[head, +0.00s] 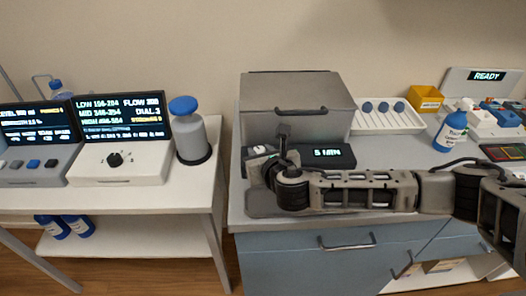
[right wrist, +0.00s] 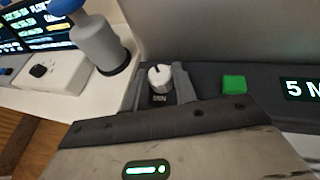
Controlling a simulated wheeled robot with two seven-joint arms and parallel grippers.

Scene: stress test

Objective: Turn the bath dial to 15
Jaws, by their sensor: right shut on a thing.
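The bath (head: 297,98) is a grey metal box with a handled lid, shut, on the right-hand counter. Its dark front panel carries a display (head: 328,152) reading 5 MIN. The dial (right wrist: 160,79) is a white knob with a dark mark near its top edge, at the panel's left end; it also shows small in the head view (head: 259,151). My right gripper (right wrist: 160,88) is shut on the dial, one finger on each side. In the head view its wrist partly hides the panel. My left gripper is not in view.
A green button (right wrist: 234,84) is right of the dial. A grey bottle with a blue cap (head: 190,135) stands on the left table beside a control box (head: 120,165). A white rack (head: 365,118), yellow bin (head: 425,98) and blue bottle (head: 450,134) stand to the right.

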